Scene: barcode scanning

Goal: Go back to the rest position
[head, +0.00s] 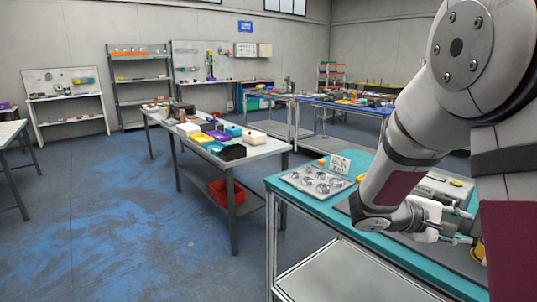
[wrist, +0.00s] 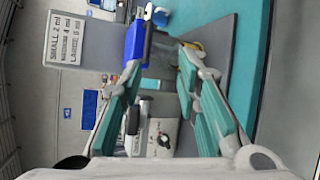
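In the head view my gripper (head: 459,227) is low over the right part of the teal-topped workbench (head: 277,184), with my arm reaching down from the upper right. In the wrist view my gripper (wrist: 160,60) has its two teal-padded fingers spread apart, with no object held between them. A blue object (wrist: 135,40) shows beside the left fingertip; I cannot tell whether they touch. A grey machine with a round knob (wrist: 163,139) shows beyond the fingers.
A metal tray with round cups (head: 318,181) and a small sign (head: 340,163) are on the workbench. A printed volume sign (wrist: 66,38) shows in the wrist view. A grey table with coloured bins (head: 215,140) stands left. The blue floor (head: 110,210) at left is clear.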

